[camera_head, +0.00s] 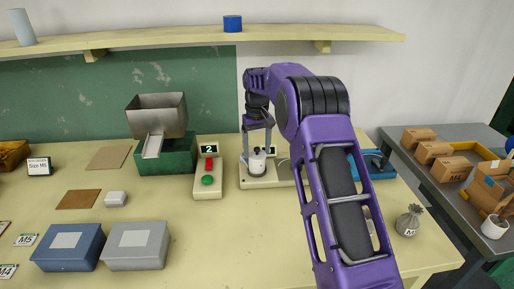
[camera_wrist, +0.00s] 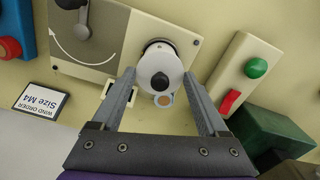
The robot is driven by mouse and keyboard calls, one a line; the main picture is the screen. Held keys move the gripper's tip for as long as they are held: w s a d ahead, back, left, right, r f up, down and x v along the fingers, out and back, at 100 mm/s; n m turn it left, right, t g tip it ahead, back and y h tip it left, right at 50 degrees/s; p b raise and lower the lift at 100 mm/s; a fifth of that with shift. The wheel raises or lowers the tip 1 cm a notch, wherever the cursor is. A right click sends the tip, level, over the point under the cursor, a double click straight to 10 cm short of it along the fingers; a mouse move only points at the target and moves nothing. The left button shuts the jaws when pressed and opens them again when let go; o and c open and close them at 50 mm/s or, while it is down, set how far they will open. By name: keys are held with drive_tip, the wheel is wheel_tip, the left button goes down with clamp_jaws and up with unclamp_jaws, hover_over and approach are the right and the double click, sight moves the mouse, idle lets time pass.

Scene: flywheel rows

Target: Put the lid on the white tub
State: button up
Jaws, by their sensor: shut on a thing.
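My gripper (camera_wrist: 160,76) is shut on a white round piece with a dark knob (camera_wrist: 173,66), which looks like a lid. In the wrist view its two fingers reach to either side of the piece. A dark round seat on the cream base plate shows just behind the piece; I cannot tell whether they touch. In the head view my gripper (camera_head: 257,151) points down over this same station, with the white piece (camera_head: 257,161) low between the fingers.
A control box with red and green buttons (camera_head: 207,180) stands close left of the station. A green hopper machine (camera_head: 168,156) is farther left. Blue (camera_head: 68,256) and grey (camera_head: 138,254) boxes stand at the front left. The middle front is clear.

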sight(257, 148)
drive_tip(key=shift+f, duration=0.1)
drive_tip(key=o, duration=1.2)
wheel_tip(257, 148, up, 18)
drive_tip(key=shift+f+p, duration=0.25)
drive_tip(key=shift+p, duration=0.65)
